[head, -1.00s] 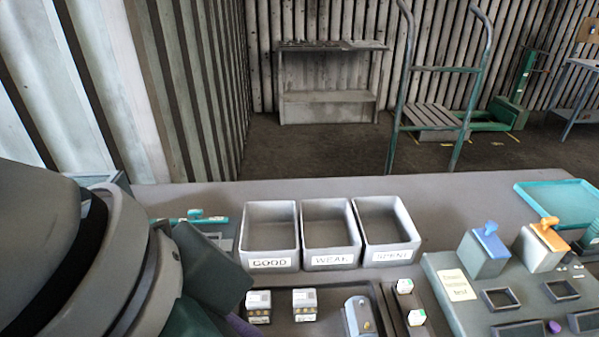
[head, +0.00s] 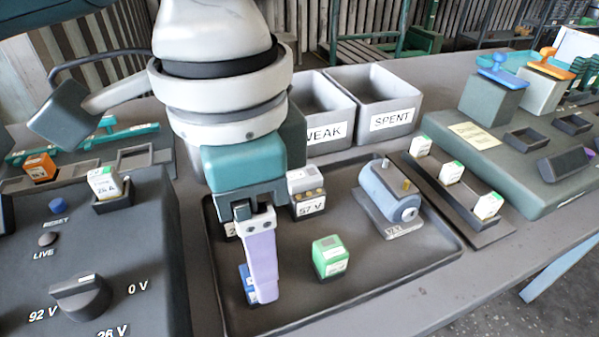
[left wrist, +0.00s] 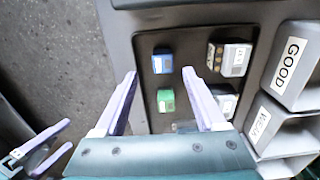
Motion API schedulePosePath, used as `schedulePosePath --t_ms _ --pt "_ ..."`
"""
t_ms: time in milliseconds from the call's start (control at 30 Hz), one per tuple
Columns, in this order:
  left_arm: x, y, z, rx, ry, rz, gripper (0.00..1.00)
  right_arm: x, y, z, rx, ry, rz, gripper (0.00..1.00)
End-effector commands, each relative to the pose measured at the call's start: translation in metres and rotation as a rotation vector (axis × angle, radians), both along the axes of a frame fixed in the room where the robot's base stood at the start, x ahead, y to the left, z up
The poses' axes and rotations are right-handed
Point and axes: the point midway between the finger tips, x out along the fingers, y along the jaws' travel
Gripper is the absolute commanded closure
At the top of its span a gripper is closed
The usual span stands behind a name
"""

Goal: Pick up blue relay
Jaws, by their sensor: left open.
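The blue relay (head: 247,286) stands in the dark tray (head: 385,287), partly hidden behind a pale purple finger of my left gripper in the head view. In the left wrist view the blue relay (left wrist: 162,62) shows whole, between and slightly beyond the fingertips. My left gripper (left wrist: 160,75) points down over the tray, open and empty; only one finger shows clearly in the head view. A green relay (head: 330,257) stands to the right of the blue one, also seen in the left wrist view (left wrist: 166,100). My right gripper (left wrist: 68,134) shows at the lower left of the left wrist view, fingers apart and empty.
A control panel with a knob (head: 80,297) is on the left; WEAK (head: 325,134) and SPENT (head: 390,121) bins are behind.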

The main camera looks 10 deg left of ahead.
Motion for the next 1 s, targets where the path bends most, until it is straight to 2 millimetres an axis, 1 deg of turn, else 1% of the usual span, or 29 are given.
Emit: schedulePosePath --t_ms 33,167,300,433,533,733,1000 --pt "0.000 0.000 -0.006 0.001 0.001 0.001 0.28 0.000 0.000 -0.001 0.000 0.000 0.000 0.00" --pt "0.000 0.001 -0.017 0.001 0.002 0.000 0.28 0.000 0.000 -0.003 -0.001 -0.001 0.000 0.00" --pt "0.002 0.005 -0.040 0.002 0.002 0.002 0.28 0.000 0.000 -0.007 0.000 -0.001 0.000 0.00" --pt "0.002 0.004 -0.057 0.000 0.000 -0.002 0.28 0.000 0.000 -0.010 0.000 -0.001 0.000 0.00" --pt "0.002 0.004 -0.062 0.001 -0.002 -0.002 0.28 0.000 0.000 -0.010 0.000 -0.001 0.000 0.00" --pt "0.002 0.004 -0.061 -0.001 -0.003 -0.002 0.28 0.000 0.000 -0.010 0.000 -0.001 0.000 0.00" --pt "0.002 0.004 -0.061 -0.001 -0.003 -0.002 0.58 0.000 0.000 -0.010 0.000 0.000 0.000 0.00"
